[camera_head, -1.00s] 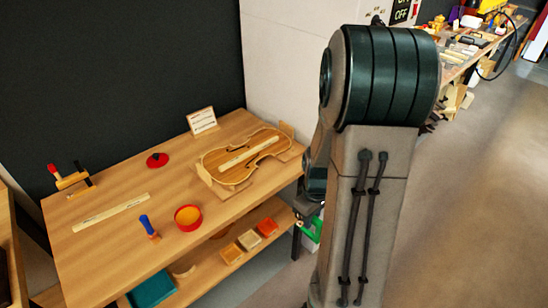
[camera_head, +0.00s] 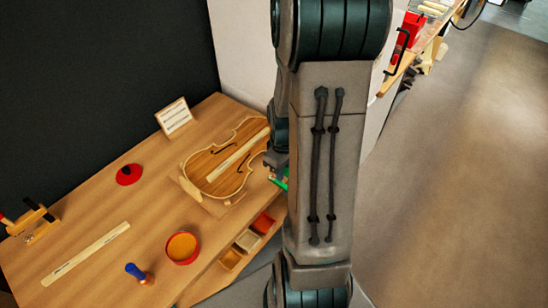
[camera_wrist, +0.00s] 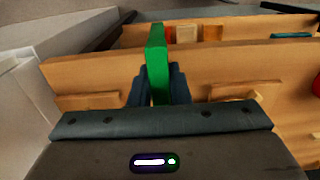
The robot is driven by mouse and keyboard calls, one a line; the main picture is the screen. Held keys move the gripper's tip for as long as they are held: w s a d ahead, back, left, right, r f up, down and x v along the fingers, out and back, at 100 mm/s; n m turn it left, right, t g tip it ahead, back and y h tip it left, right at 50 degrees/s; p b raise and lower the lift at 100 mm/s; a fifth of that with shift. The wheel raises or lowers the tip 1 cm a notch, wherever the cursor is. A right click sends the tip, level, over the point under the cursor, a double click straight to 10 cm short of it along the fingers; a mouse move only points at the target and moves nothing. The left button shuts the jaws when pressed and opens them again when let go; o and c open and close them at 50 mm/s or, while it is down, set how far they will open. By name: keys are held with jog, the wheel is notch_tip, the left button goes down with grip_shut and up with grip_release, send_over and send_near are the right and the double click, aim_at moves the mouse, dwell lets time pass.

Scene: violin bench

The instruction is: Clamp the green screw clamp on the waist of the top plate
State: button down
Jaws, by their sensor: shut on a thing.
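The violin top plate (camera_head: 212,172) lies on a cradle on the workbench, with a pale wooden bar along its middle. Its right end is hidden behind my arm in the head view. The green screw clamp (camera_wrist: 156,62) is held upright between the fingers of my gripper (camera_wrist: 158,88) in the wrist view. My gripper is shut on it. In the head view a small green piece of the clamp (camera_head: 281,178) shows beside my arm, near the bench's right edge and close to the plate's waist. Whether clamp and plate touch is hidden.
The workbench (camera_head: 110,205) also holds a red-rimmed bowl (camera_head: 182,248), a blue-handled tool (camera_head: 136,270), a pale strip (camera_head: 86,253), a red disc (camera_head: 129,174), a small card stand (camera_head: 174,118) and a wooden clamp (camera_head: 33,222). A shelf with small blocks (camera_head: 247,240) is below. Open floor lies right.

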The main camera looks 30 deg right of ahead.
jog(key=shift+w, duration=0.45)
jog(key=shift+w+a, duration=0.35)
jog(key=shift+w, duration=0.55)
jog(key=shift+w+a, duration=0.3)
jog(key=shift+w, duration=0.55)
jog(key=shift+w+a, duration=0.35)
jog(key=shift+w, duration=0.55)
jog(key=shift+w+a, duration=0.35)
jog(key=shift+w, duration=0.55)
jog(key=shift+w+a, duration=0.3)
jog(key=shift+w, duration=0.55)
jog(key=shift+w+a, duration=0.35)
jog(key=shift+w, duration=0.55)
jog(key=c, duration=1.3)
grip_release()
jog(key=shift+r, duration=0.1)
notch_tip(320, 180, up, 14)
jog(key=shift+f+b, duration=0.15)
jog(key=shift+b, duration=0.35)
